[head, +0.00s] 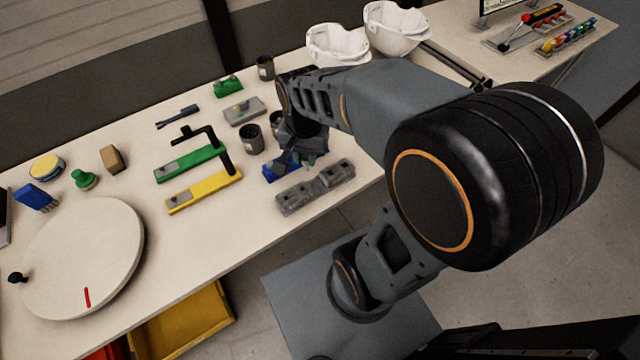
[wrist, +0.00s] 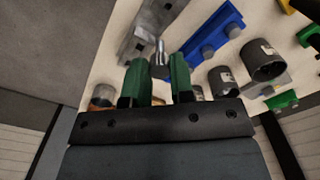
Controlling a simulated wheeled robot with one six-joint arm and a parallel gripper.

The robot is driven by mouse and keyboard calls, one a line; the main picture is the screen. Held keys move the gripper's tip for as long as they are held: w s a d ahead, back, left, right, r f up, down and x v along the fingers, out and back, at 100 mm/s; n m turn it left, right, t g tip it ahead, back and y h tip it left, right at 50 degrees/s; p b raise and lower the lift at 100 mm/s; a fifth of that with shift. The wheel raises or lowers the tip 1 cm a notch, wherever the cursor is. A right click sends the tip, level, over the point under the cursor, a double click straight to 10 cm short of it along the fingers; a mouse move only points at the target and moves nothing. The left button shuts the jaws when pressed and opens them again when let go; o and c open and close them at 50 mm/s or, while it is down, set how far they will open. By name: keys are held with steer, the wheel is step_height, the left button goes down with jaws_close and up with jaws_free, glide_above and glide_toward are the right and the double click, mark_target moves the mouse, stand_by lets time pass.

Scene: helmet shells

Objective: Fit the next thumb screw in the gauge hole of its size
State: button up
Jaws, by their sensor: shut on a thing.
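My gripper (wrist: 160,65) has green fingers and is shut on a small silver thumb screw (wrist: 160,47), which sticks out past the fingertips in the wrist view. The grey metal gauge block (wrist: 149,32) lies just beyond the screw there; I cannot tell whether they touch. In the head view the gauge block (head: 315,187) lies near the table's front edge, with holes or recesses in its top. My gripper (head: 299,158) is behind it, over a blue fixture (head: 278,172), and the screw is hidden by the gripper.
The blue fixture (wrist: 208,40) lies beside the gauge in the wrist view. Dark cups (head: 252,139) (head: 265,68) stand behind. A round white turntable (head: 83,247) is far left.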

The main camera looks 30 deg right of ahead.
steer(key=a+f+b, duration=0.3)
steer(key=a+f, duration=0.2)
steer(key=a, duration=0.1)
steer(key=shift+s+a+f+b, duration=0.15)
steer(key=shift+a+f+b, duration=0.05)
steer(key=shift+a+b, duration=0.1)
steer(key=shift+f, duration=0.3)
stand_by(0.7)
steer(key=shift+f+b, duration=0.3)
steer(key=shift+b, duration=0.15)
steer(key=shift+f+b, duration=0.5)
steer(key=shift+f, duration=0.3)
stand_by(1.3)
steer(key=shift+r, duration=0.25)
steer(key=shift+r+p, duration=1.25)
steer(key=shift+p, duration=0.05)
steer(key=shift+f+b, duration=0.3)
steer(key=shift+f, duration=0.05)
steer(key=shift+f, duration=0.35)
